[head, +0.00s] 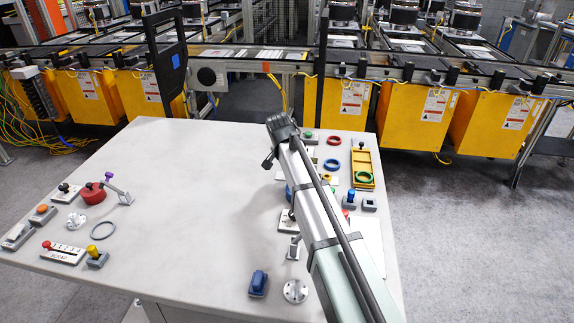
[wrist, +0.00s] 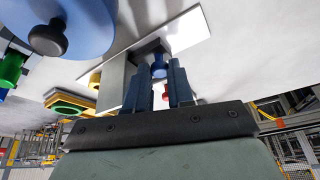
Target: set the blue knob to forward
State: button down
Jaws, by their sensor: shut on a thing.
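In the wrist view, my gripper (wrist: 160,82) has its two dark blue fingers on either side of a small blue knob (wrist: 158,68) and is shut on it. The knob sits by a dark mount on a white plate (wrist: 190,32). Its pointer and any position marks cannot be made out. In the head view, my arm covers the middle of the right-hand group of controls, and my fingertips and the held knob cannot be made out there.
In the wrist view, a large blue disc with a black knob (wrist: 47,38) and a green knob (wrist: 12,70) are close by on the left. In the head view, a yellow tray (head: 362,157) lies right of my arm. The middle of the white table (head: 180,190) is clear.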

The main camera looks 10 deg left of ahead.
jog(key=c, duration=1)
grip_release()
jog(key=shift+d, duration=0.3)
jog(key=shift+a, duration=0.1)
jog(key=shift+a, duration=0.3)
jog(key=a, duration=0.3)
jog(key=shift+a+r, duration=0.1)
jog(key=shift+r, duration=0.1)
jog(key=s+a+r+n, duration=0.3)
jog(key=s+r+n, duration=0.2)
jog(key=r, duration=0.7)
jog(key=shift+m+t+y, duration=0.4)
jog(key=shift+m+y, duration=0.2)
jog(key=shift+m, duration=0.3)
jog(key=d, duration=3)
jog(key=shift+w+d+f, duration=0.1)
jog(key=shift+f, duration=0.2)
